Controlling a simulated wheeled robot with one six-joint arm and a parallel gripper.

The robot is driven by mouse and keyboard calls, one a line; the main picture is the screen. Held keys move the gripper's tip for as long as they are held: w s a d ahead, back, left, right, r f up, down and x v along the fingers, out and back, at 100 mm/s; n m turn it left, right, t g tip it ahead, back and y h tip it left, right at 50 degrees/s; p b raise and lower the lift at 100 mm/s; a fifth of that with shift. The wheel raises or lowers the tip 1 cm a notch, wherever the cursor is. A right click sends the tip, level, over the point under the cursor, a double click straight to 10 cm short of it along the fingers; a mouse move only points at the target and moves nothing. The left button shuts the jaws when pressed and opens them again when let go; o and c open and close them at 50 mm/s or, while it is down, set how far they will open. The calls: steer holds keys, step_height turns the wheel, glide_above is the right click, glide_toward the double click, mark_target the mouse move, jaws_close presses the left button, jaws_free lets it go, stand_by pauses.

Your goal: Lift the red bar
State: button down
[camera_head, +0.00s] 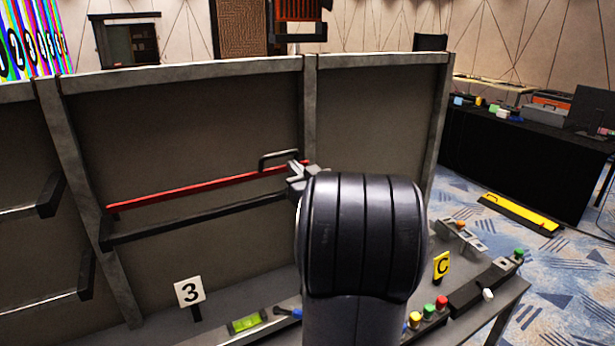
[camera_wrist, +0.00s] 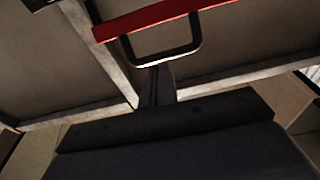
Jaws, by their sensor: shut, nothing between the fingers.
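The red bar (camera_head: 190,190) slants across the dark panel in the head view, its right end higher than its left. A black loop handle (camera_head: 279,154) is at its right part. My gripper (camera_head: 298,172) is at this right end, partly hidden behind my arm. In the wrist view the red bar (camera_wrist: 150,18) crosses the top, with the handle (camera_wrist: 168,58) hanging from it in the picture. My gripper's fingers (camera_wrist: 157,72) are shut together and empty, with their tips close to the handle's outer edge. I cannot tell whether they touch it.
A dark bar (camera_head: 195,221) runs below the red bar.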

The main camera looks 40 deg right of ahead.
mark_target(284, 154)
steer(key=shift+p+x, duration=0.35)
steer(key=shift+x, duration=1.35)
steer(key=shift+w+r, duration=0.25)
steer(key=shift+r, duration=0.05)
steer(key=w+r, duration=0.1)
steer(key=w+r+p, duration=0.1)
steer(key=w, duration=0.1)
steer(key=shift+w+d+p, duration=0.15)
steer(key=shift+d+p, duration=0.15)
steer(key=shift+d, duration=0.1)
steer(key=shift+w+d, duration=0.1)
steer(key=shift+w, duration=0.25)
steer(key=shift+r, duration=0.1)
